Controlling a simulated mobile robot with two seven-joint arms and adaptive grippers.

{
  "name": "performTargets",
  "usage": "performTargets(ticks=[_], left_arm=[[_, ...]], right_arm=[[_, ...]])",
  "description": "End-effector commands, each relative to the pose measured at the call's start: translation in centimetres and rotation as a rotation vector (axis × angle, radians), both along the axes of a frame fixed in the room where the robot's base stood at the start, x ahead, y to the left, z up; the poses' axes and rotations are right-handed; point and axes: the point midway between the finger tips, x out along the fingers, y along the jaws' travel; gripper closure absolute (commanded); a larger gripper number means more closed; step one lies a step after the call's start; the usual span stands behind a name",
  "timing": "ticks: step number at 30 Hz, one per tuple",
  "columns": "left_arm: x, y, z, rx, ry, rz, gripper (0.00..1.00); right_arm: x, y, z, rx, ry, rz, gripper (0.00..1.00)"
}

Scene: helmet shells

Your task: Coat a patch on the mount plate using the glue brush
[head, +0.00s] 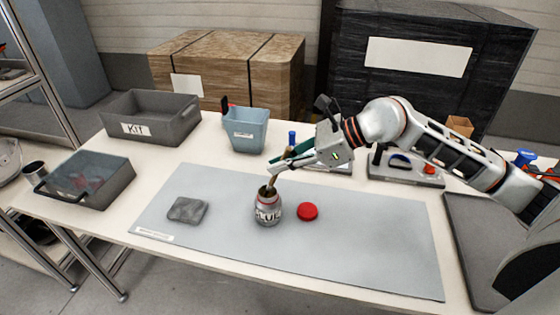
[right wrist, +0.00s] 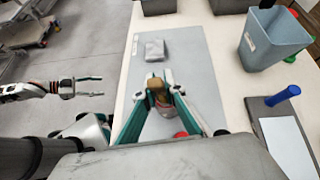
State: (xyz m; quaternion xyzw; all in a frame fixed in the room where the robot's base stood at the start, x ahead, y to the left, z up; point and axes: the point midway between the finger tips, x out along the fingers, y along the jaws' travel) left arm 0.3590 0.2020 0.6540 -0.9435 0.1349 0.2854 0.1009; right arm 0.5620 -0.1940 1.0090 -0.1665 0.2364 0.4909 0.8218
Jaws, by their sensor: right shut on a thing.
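My right gripper (head: 274,168) is shut on the glue brush (head: 271,181), above the glue jar (head: 268,211). The brush is slightly tilted and its lower end is hidden at the jar's mouth. The brush's brown end (right wrist: 153,85) shows between the fingers in the right wrist view. The jar is open, and its red lid (head: 307,211) lies beside it. A grey square piece (head: 187,209), which looks like the mount plate, lies left of the jar; it also shows in the right wrist view (right wrist: 155,49). My left gripper (right wrist: 97,86) is open and empty at the left there.
The grey mat (head: 370,245) has free room right of the lid. Behind it stand a blue bin (head: 246,131) and a grey kit box (head: 150,118). A second grey box (head: 88,180) is at left. A board with a blue handle (head: 405,172) lies behind the right arm.

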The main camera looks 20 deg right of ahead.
Motion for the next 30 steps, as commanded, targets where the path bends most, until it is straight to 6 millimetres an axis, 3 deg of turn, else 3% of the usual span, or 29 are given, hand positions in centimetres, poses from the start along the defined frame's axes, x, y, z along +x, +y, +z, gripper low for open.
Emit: performTargets(ticks=[14,30], left_arm=[[0.21,-0.05,0.43,-0.003,-0.008,0.000,0.45],[-0.07,-0.02,-0.42,-0.001,0.001,0.000,0.45]], right_arm=[[-0.02,0.02,0.03,0.000,0.000,0.000,1.00],[-0.03,0.01,-0.51,0.000,0.000,0.000,1.00]])
